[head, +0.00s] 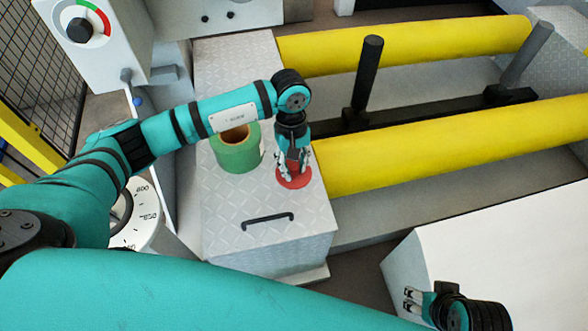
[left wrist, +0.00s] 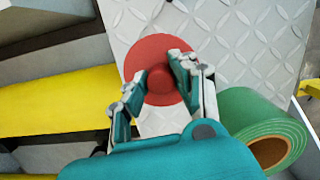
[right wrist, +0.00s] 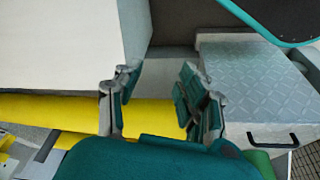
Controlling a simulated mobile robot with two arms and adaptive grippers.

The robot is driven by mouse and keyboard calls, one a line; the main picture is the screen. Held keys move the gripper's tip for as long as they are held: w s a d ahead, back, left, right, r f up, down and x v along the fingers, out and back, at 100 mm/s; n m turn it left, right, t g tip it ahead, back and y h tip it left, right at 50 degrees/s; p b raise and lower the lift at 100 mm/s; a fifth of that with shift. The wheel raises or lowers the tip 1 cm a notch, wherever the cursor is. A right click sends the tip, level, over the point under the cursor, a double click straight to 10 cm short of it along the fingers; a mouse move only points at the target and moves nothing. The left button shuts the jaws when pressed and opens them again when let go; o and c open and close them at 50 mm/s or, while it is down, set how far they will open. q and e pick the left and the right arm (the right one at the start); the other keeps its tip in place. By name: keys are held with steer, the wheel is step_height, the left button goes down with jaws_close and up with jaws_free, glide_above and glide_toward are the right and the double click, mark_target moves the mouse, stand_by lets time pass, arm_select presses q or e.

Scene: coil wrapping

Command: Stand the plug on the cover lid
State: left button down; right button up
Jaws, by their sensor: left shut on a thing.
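The plug (left wrist: 160,56) is a red round disc with a raised knob. In the left wrist view my left gripper (left wrist: 158,84) is shut on its knob. In the head view the plug (head: 293,180) is at the right side of the grey tread-plate cover lid (head: 230,205), under my left gripper (head: 292,170). The disc looks flat and at or very near the lid surface; I cannot tell if it touches. My right gripper (head: 412,300) is open and empty at the lower right, and it also shows open in the right wrist view (right wrist: 155,90).
A green roll (head: 237,158) stands on the lid left of the plug. A black handle (head: 268,219) is on the lid's front. Yellow rollers (head: 440,150) and a black post (head: 368,70) lie to the right. A white box (head: 490,240) stands at the lower right.

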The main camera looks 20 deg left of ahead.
mark_target(294, 170)
arm_select(q)
steer(key=shift+w, duration=0.3)
steer(key=shift+w+a+f, duration=0.15)
steer(key=shift+w+f, duration=0.05)
step_height(294, 170, down, 3)
steer(key=shift+r+b, duration=0.1)
steer(key=shift+b, duration=0.3)
arm_select(e)
steer(key=shift+s+r, duration=0.2)
arm_select(q)
steer(key=shift+f, duration=0.2)
arm_select(e)
steer(key=shift+f, duration=0.1)
arm_select(q)
steer(key=c, duration=1.5)
jaws_free()
steer(key=shift+f, duration=0.15)
steer(key=o, duration=0.4)
steer(key=shift+o, duration=0.2)
